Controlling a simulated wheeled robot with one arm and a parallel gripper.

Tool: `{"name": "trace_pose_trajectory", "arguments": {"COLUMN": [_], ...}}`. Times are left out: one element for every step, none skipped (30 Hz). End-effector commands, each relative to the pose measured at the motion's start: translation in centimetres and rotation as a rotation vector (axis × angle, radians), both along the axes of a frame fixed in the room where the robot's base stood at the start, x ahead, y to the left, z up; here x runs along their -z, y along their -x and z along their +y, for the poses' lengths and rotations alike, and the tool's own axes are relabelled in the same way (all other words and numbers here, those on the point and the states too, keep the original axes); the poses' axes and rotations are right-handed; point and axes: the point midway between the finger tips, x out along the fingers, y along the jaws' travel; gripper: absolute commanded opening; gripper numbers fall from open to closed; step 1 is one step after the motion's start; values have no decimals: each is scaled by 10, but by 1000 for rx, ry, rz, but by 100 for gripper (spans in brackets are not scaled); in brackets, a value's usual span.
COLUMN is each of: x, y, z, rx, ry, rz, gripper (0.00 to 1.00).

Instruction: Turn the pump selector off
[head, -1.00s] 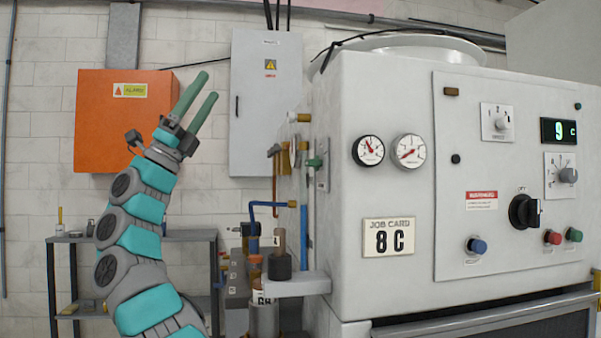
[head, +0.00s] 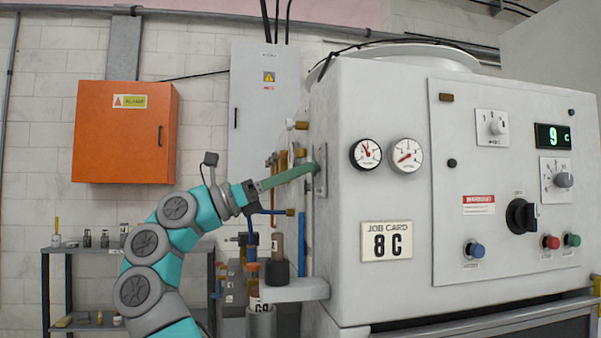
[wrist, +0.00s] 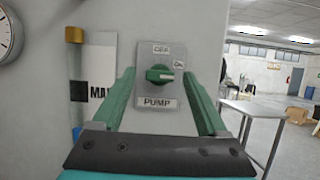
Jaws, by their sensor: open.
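The pump selector (wrist: 160,73) is a green knob on a grey plate marked PUMP, with an OFF label above it and an ON label at its upper right. Its handle lies about level in the wrist view, with a white mark toward its right end. My gripper (wrist: 160,78) is open, its two green fingers on either side of the knob with gaps showing. In the head view, my gripper (head: 314,167) reaches the selector plate (head: 320,172) on the machine's left side. The knob is hidden there, and I cannot tell whether the fingers touch the plate.
The white machine (head: 345,285) has gauges and a control panel (head: 450,250) on its front. Pipes (head: 303,240) and a small shelf (head: 300,290) sit below my gripper. An orange box (head: 125,135) hangs on the wall. A metal table (wrist: 240,107) stands at right in the wrist view.

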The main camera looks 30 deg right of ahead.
Motion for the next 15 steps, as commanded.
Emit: {"name": "trace_pose_trajectory", "arguments": {"x": [-2, -3, -3, -4, -5, -5, -5, -5, -5, -5, -5, -5, -5, -5, -5], "y": [2, 3, 3, 4, 4, 4, 4, 4, 4, 4, 4, 4, 4, 4, 4], "z": [-5, -7, -9, -10, -11, -12, -13, -13, -13, -13, -13, -12, -12, -12, -12], "rx": [2, 2, 2, 2, 2, 2, 1, 1, 0, 0, 0, 0, 0, 0, 0], "ry": [-1, -1, -1, -1, -1, -1, 0, 0, 0, 0, 0, 0, 0, 0, 0], "rz": [-1, -1, -1, -1, -1, -1, 0, 1, 0, 1, 1, 1, 1, 0, 0], "gripper": [76, 76, 76, 76, 76, 76, 76, 76, 76, 76, 76, 76, 76, 75, 70]}}
